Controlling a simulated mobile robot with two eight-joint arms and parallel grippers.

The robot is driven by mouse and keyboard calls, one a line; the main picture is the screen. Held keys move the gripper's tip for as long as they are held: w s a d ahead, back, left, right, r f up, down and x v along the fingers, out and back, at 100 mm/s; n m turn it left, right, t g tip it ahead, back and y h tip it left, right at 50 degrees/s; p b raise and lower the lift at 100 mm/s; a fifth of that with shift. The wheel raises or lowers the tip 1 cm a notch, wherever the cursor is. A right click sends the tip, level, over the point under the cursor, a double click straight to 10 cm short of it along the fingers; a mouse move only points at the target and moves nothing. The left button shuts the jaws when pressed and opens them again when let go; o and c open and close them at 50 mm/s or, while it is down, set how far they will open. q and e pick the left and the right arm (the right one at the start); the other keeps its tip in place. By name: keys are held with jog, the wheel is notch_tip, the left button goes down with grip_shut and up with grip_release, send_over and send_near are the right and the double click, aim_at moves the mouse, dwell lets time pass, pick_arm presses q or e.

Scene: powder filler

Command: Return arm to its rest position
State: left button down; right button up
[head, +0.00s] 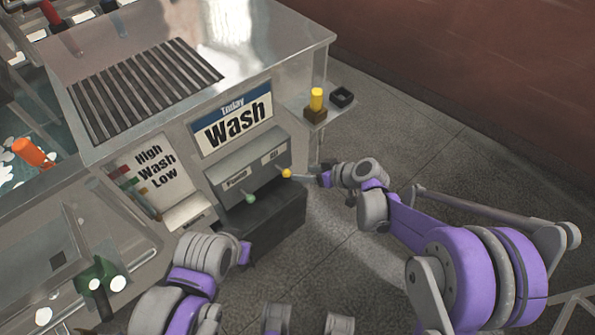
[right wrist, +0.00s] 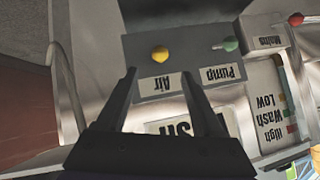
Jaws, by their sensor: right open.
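My right arm comes in from the right in the head view. Its gripper (head: 316,178) is close to the yellow knob (head: 286,173) on the grey control box (head: 228,180). In the right wrist view the right gripper (right wrist: 158,74) is open, with nothing between its fingers. There the yellow knob (right wrist: 159,53) shows just beyond the fingertips, apart from them in the picture; contact in depth is hard to judge. The green knob (right wrist: 229,44) sits beside it, by the Pump label. My left arm is at the bottom of the head view; its fingers do not show.
The metal machine (head: 255,40) with a slatted top and a Wash sign (head: 237,124) stands left of the right arm. Floor to the right is free.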

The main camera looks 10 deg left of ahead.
jog(key=shift+s+d+r, duration=0.1)
jog(key=shift+d+r, duration=0.15)
dwell(0.4)
jog(key=s+d+r+m+h, duration=0.3)
jog(key=s+d+m+h, duration=0.2)
jog(key=s+d, duration=0.75)
jog(key=s+d+r+m+h, duration=0.3)
jog(key=s+d+m+h, duration=0.1)
jog(key=s+d, duration=0.85)
pick_arm(q)
notch_tip(320, 180, up, 14)
jog(key=w+p, duration=0.2)
jog(key=p, duration=1.1)
jog(key=shift+r+t, duration=0.25)
jog(key=shift+t, duration=0.05)
pick_arm(e)
notch_tip(320, 180, up, 15)
jog(key=w+t, duration=0.1)
jog(key=shift+a+f+h, duration=0.2)
jog(key=shift+h, duration=0.1)
pick_arm(q)
jog(key=shift+w, duration=0.1)
